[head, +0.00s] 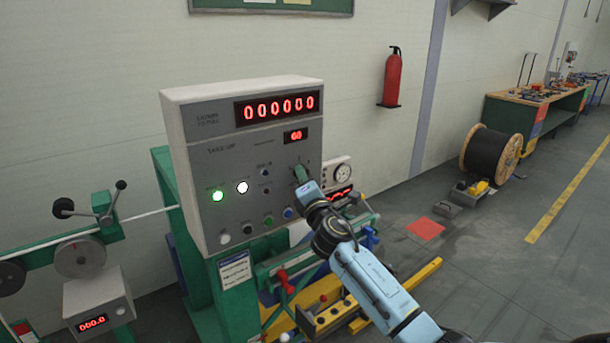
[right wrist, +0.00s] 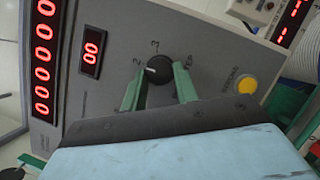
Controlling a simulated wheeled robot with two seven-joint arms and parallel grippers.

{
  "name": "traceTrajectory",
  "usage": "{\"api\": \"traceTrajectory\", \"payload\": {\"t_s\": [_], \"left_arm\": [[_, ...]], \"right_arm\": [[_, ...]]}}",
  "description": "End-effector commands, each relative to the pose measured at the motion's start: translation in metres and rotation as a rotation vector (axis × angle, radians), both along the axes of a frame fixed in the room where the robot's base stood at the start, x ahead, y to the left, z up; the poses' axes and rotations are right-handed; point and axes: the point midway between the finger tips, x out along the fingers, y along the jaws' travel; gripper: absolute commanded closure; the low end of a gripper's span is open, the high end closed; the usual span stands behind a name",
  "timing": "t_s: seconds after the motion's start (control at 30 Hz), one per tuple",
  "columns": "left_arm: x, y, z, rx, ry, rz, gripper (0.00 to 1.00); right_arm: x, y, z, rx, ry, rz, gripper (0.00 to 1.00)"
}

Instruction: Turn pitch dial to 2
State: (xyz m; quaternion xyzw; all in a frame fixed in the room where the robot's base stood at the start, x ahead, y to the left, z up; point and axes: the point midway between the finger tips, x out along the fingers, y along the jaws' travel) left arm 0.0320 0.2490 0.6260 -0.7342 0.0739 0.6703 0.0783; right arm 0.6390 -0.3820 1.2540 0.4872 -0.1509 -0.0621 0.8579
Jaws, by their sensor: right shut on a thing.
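The pitch dial is a round black knob (right wrist: 157,70) on the grey panel of the take-up cabinet (head: 225,160). Printed marks 2 and 3 stand around it in the right wrist view. A small pale pointer mark on the knob seems to face the 2 side; its exact setting is hard to read. My right gripper (right wrist: 160,72) has its two green fingers on either side of the knob and is shut on it. In the head view the right gripper (head: 301,174) is at the panel's right side and hides the dial. My left gripper is not in view.
A red counter display (head: 280,108) reads zeros, with a small display (head: 296,136) below it. A lit green button (head: 217,196) and a lit white button (head: 242,187) sit left of the dial. A yellow button (right wrist: 246,84) is close to the gripper's right finger.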

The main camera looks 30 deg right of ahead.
Motion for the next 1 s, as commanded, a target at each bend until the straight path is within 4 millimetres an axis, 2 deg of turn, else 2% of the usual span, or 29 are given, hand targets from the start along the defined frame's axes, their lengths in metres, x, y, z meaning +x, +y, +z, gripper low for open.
{"api": "traceTrajectory", "payload": {"t_s": [0.53,0.57,0.7,1.0], "left_arm": [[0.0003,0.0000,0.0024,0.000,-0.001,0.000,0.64],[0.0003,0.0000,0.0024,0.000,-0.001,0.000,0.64],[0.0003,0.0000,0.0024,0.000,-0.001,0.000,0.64],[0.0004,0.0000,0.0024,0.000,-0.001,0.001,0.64]], "right_arm": [[0.0000,-0.0001,0.0003,0.024,0.001,-0.001,0.93],[0.0000,-0.0001,0.0003,0.024,0.001,-0.001,0.66],[0.0000,-0.0001,0.0003,0.023,0.002,-0.001,0.49],[-0.0009,0.0002,0.0000,0.022,0.002,0.000,0.49]]}}
